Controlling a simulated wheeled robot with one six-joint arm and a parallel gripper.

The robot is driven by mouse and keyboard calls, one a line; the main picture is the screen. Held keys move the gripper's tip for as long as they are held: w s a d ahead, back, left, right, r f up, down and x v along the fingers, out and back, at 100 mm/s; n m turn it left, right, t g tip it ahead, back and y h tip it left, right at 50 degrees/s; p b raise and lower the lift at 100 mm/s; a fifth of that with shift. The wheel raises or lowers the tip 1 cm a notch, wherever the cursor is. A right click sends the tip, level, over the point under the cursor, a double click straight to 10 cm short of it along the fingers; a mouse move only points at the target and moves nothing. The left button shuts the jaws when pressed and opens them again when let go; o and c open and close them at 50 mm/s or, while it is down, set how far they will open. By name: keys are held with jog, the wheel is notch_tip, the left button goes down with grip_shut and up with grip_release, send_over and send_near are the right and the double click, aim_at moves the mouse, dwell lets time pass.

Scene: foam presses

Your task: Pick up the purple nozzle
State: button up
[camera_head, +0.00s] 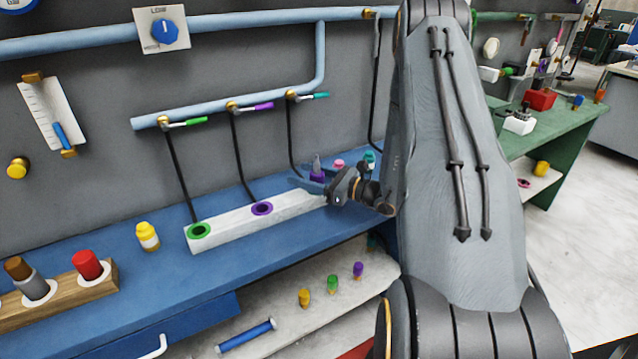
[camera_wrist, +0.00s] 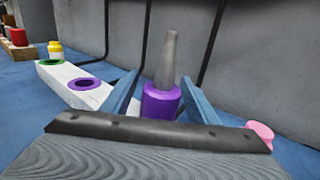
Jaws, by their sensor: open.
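The purple nozzle (camera_wrist: 161,102) stands upright on the blue bench, with a grey tapered tip above a purple collar.
The white block (camera_head: 228,228) has a green-ringed hole (camera_head: 200,230) and a purple-ringed hole (camera_head: 262,208). Black hoses hang from the blue pipe above. A pink object (camera_wrist: 260,132) sits right of my gripper. A yellow bottle (camera_head: 147,237) stands left. The bench front is clear.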

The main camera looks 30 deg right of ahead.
jog(key=c, duration=1.3)
jog(key=shift+r, duration=0.1)
